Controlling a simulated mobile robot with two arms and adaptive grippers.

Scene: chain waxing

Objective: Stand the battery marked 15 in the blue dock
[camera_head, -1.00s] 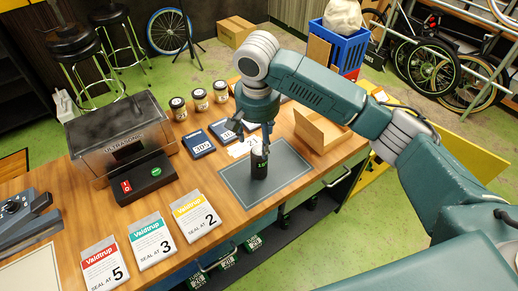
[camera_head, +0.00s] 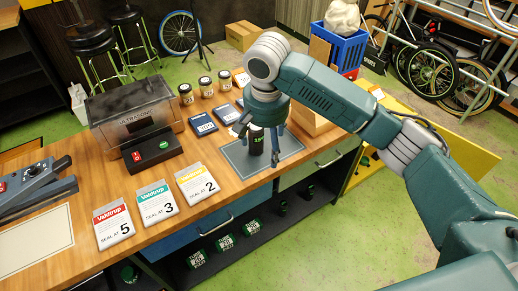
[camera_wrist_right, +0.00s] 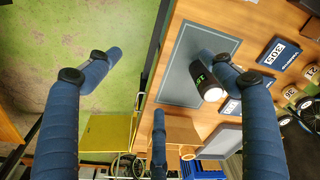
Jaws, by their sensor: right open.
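I can make out no blue dock. My left gripper is out of view.
Dark blue boxes, one marked 305 (camera_head: 202,124), and small jars (camera_head: 205,86) stand behind the mat. An ultrasonic cleaner (camera_head: 135,115) is at left, with packets (camera_head: 156,203) in front. An open cardboard box (camera_head: 309,121) lies right of the mat.

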